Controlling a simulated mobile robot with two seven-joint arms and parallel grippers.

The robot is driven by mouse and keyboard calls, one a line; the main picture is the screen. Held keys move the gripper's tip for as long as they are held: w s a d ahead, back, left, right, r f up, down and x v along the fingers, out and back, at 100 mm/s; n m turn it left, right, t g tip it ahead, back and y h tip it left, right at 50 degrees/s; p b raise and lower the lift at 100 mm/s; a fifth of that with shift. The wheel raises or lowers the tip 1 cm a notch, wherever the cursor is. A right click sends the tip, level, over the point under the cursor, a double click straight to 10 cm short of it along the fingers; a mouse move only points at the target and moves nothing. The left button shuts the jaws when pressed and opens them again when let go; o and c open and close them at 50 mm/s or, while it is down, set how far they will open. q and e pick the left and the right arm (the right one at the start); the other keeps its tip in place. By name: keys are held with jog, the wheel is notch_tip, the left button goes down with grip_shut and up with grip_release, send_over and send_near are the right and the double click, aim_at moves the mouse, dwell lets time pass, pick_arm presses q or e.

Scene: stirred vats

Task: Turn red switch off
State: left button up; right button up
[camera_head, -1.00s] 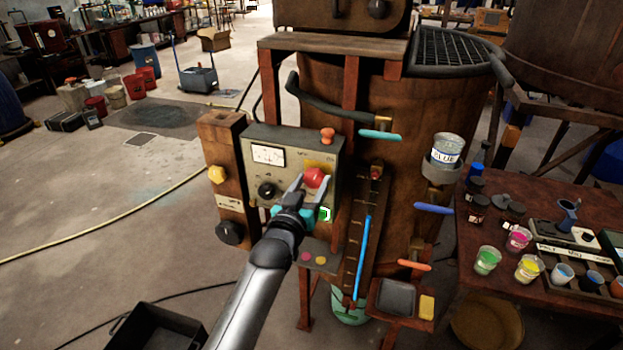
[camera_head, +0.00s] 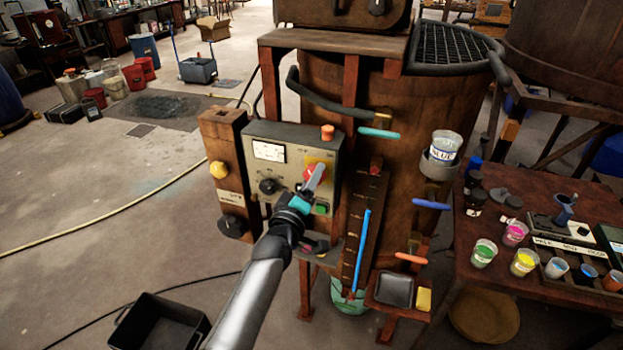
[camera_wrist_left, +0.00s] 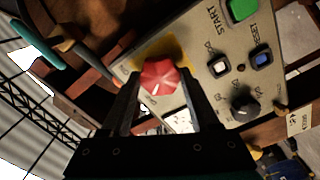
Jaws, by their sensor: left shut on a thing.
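The red switch (camera_head: 309,170) is a faceted red knob on a yellow plate, on the front of a grey control box (camera_head: 318,147). My left gripper (camera_head: 315,178) is at the knob, its fingers seen nearly edge-on and covering part of it. In the left wrist view the red switch (camera_wrist_left: 160,77) sits between the two dark finger ends, with the yellow plate behind it. The left gripper is shut on the knob. My right gripper is in neither view.
A green button (camera_head: 321,208) and a black dial (camera_head: 268,186) are on the same box. A wooden post with a yellow knob (camera_head: 218,170) stands left of it. An upright rail with a blue strip (camera_head: 362,240) stands right. Open floor lies left.

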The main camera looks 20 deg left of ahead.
pick_arm(q)
jog(key=shift+n, duration=1.1)
jog(key=o, duration=1.4)
jog(key=s, duration=1.5)
jog(key=shift+s+a, duration=0.1)
jog(key=shift+a, duration=0.15)
